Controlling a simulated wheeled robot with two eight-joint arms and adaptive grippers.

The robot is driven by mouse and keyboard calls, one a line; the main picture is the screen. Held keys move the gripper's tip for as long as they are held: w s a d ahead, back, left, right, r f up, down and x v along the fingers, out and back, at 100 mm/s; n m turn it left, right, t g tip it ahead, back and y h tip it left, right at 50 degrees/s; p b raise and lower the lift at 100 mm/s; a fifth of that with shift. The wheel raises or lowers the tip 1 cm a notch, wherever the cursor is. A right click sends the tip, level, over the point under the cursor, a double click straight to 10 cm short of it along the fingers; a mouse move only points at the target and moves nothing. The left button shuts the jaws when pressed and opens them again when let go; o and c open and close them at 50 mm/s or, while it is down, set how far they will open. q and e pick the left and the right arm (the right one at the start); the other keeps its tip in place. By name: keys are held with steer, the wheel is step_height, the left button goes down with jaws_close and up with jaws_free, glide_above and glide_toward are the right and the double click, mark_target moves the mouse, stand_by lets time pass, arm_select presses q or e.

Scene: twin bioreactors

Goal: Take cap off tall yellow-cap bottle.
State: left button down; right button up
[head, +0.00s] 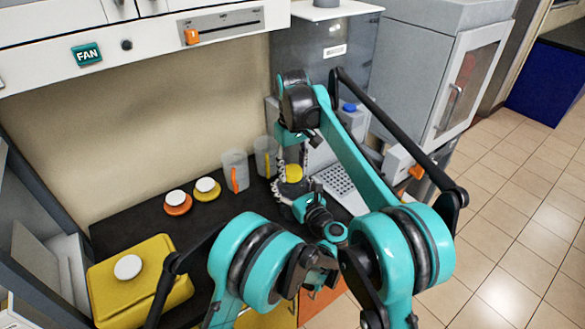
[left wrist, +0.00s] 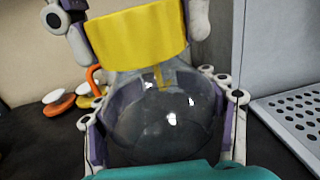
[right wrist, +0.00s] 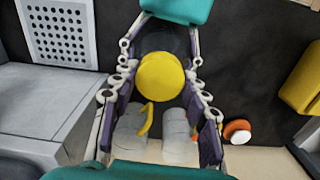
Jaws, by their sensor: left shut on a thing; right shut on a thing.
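The clear round bottle (left wrist: 160,128) stands on the dark bench, with the fingers of my left gripper (left wrist: 165,118) shut around its body from both sides. The yellow cap (left wrist: 138,38) sits at the bottle's top, slightly tilted in the left wrist view; I cannot tell whether it is loose from the neck. My right gripper (right wrist: 160,75) reaches down from above and is shut on the cap, whose round top (right wrist: 160,77) shows between its fingers. In the head view the cap (head: 293,173) shows between the two grippers, and the bottle is mostly hidden.
Two clear jugs with orange (head: 234,171) and yellow (head: 265,157) handles stand behind the bottle. Two small white-topped discs (head: 177,203) lie to the left. A yellow box (head: 140,285) is at front left. A perforated plate (head: 338,180) and a grey machine are close on the right.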

mark_target(292, 170)
steer(key=shift+r, duration=0.2)
steer(key=shift+r, duration=0.9)
steer(key=shift+r, duration=2)
arm_select(q)
steer(key=shift+c, duration=0.7)
jaws_free()
